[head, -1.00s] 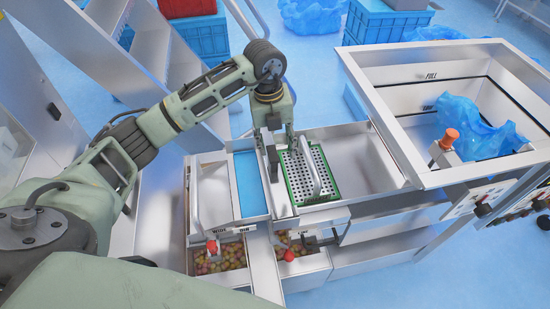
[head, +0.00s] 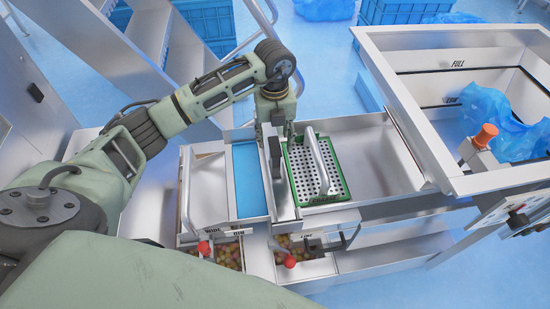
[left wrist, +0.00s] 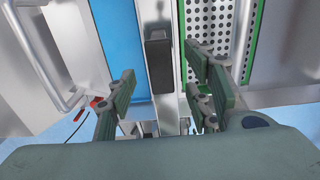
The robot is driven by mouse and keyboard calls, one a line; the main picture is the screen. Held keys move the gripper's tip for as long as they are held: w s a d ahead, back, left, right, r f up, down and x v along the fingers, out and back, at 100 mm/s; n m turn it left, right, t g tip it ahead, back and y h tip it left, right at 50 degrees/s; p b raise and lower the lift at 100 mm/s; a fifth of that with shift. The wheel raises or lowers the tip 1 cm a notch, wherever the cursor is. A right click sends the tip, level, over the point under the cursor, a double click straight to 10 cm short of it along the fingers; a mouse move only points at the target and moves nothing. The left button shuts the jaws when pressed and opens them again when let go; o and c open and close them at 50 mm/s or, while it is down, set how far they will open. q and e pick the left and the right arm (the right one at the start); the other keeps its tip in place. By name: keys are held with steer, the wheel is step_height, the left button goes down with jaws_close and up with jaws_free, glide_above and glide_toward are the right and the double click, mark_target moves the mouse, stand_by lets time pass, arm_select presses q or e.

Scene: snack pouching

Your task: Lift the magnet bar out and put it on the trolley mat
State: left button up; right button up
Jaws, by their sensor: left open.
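The magnet bar appears to be the narrow piece with a dark block-shaped grip (head: 275,158), standing in the strip between a blue mat and a green-framed perforated tray. In the left wrist view the dark grip (left wrist: 158,47) lies between my left fingers. My left gripper (head: 276,132) hangs at the far end of this bar; it is open (left wrist: 159,70), with one finger on each side and visible gaps. The blue mat (head: 248,178) lies just left of the bar; I cannot tell whether it is the trolley mat. My right gripper is out of view.
The perforated tray (head: 300,193) with a metal handle is close on the right. An upright handle (head: 186,195) stands left of the mat. Bins of small coloured pieces (head: 229,255) sit in front. A metal-rimmed hopper (head: 470,188) holding blue film is at right.

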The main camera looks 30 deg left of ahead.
mark_target(275, 145)
arm_select(q)
step_height(275, 145, down, 5)
steer(key=shift+r+p, duration=0.15)
steer(key=shift+p, duration=0.15)
jaws_close()
steer(key=shift+w, duration=0.1)
stand_by(0.4)
steer(key=shift+w+r, duration=0.1)
steer(key=shift+r, duration=0.05)
